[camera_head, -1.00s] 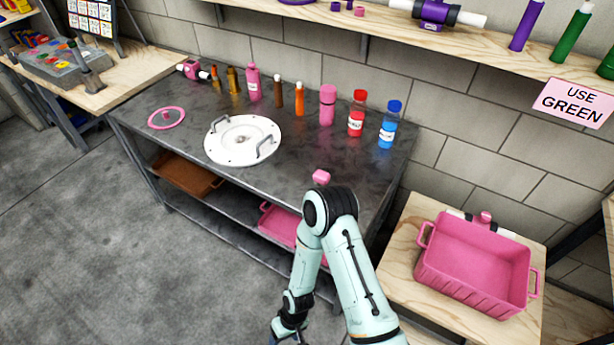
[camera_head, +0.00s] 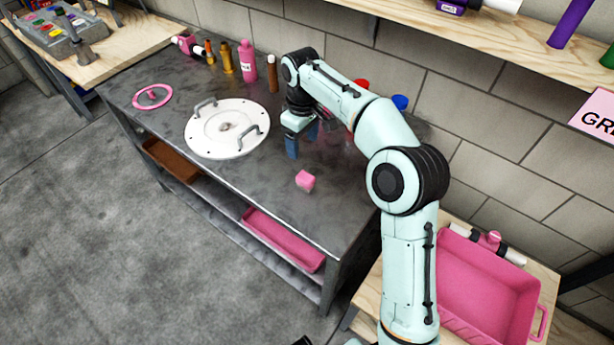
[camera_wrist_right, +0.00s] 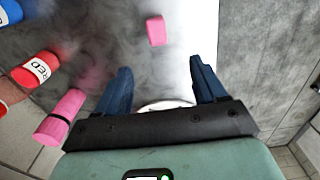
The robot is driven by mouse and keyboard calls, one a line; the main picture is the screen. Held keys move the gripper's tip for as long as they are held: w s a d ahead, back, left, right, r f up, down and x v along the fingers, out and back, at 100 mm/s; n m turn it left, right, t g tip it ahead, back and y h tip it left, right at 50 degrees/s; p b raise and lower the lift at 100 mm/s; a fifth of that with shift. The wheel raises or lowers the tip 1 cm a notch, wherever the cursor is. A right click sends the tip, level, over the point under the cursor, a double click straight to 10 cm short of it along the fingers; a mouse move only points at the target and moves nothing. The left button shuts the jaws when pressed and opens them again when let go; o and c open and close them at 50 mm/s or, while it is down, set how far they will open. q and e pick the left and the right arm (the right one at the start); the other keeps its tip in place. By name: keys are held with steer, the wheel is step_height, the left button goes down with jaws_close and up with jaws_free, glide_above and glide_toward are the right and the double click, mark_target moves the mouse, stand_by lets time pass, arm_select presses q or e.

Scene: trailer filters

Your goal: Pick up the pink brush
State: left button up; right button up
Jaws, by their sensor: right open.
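A small pink block-shaped thing (camera_head: 305,181), the likeliest pink brush, lies on the dark metal table (camera_head: 240,180) near its front right part. I cannot make out bristles. It also shows in the right wrist view (camera_wrist_right: 155,30), ahead of the fingers and between their lines. My right gripper (camera_head: 292,148) is open and empty above the table, behind the pink block and apart from it. Its two blue fingers show spread in the right wrist view (camera_wrist_right: 163,82). My left gripper is not in view.
A white round lid with handles (camera_head: 228,128) lies left of the gripper. A pink bottle (camera_head: 248,62) and other bottles stand along the back. A pink cylinder (camera_wrist_right: 60,118) and red bottles (camera_wrist_right: 37,69) are near the gripper's left in the wrist view. A pink crate (camera_head: 485,290) stands right.

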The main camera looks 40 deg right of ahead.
step_height(320, 180, down, 4)
steer(key=b, duration=0.3)
glide_above(306, 177)
steer(key=f, duration=0.6)
steer(key=shift+w+a+f, duration=0.1)
steer(key=shift+w+a, duration=0.05)
steer(key=shift+w, duration=0.2)
steer(key=f, duration=0.4)
steer(key=shift+s+f, duration=0.35)
steer(key=shift+f, duration=0.45)
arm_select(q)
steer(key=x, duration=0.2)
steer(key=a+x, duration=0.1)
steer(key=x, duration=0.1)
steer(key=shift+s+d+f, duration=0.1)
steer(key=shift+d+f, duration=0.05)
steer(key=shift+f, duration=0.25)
arm_select(e)
steer(key=c, duration=1)
steer(key=shift+c, duration=0.2)
steer(key=shift+r, duration=0.1)
